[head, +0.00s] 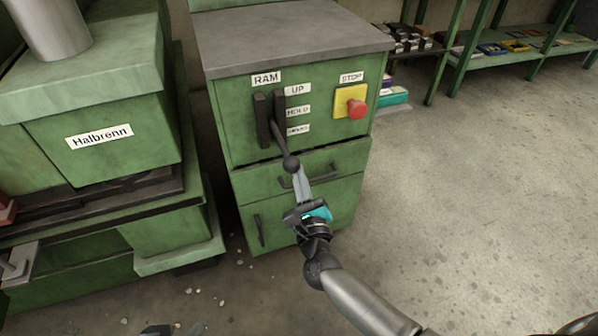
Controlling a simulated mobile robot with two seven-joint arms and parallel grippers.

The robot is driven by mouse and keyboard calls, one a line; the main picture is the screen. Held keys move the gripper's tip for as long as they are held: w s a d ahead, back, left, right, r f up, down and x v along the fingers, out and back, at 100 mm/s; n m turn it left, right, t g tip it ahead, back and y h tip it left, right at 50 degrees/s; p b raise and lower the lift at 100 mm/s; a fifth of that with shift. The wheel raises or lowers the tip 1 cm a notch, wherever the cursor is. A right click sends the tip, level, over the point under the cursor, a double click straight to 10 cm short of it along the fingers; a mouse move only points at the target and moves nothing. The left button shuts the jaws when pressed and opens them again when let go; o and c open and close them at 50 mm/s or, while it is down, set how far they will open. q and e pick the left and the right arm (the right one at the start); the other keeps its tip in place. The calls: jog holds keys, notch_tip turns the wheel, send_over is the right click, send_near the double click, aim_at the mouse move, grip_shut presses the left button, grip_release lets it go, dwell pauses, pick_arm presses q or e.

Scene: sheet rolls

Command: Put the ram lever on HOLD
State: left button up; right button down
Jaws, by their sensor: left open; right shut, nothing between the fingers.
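The ram lever (281,143) comes out of a dark slotted plate under the RAM label on the green cabinet. Its arm slants down and toward me and ends in a dark round knob (291,163). The knob appears below the lowest label in the picture. The HOLD label (298,111) sits between UP and a lower label that is hard to read. My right gripper (302,172) is shut and empty, its fingertips just below and right of the knob; I cannot tell if they touch it. My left gripper (178,329) is open at the bottom edge, mostly cut off.
A red STOP button (356,109) on a yellow plate is right of the lever. A drawer handle (308,175) lies behind my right gripper. A green machine labelled Halbrenn (99,136) stands at left. The floor (480,190) at right is clear, with shelves behind.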

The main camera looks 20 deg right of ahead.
pick_arm(q)
jog(key=shift+s+a+f+g+y+p, duration=0.5)
jog(key=shift+s+a+f+g+p, duration=0.4)
jog(key=shift+s+a+g, duration=0.25)
pick_arm(e)
jog(key=shift+s+r+g, duration=0.1)
jog(key=shift+r+g, duration=0.2)
jog(key=shift+r, duration=0.15)
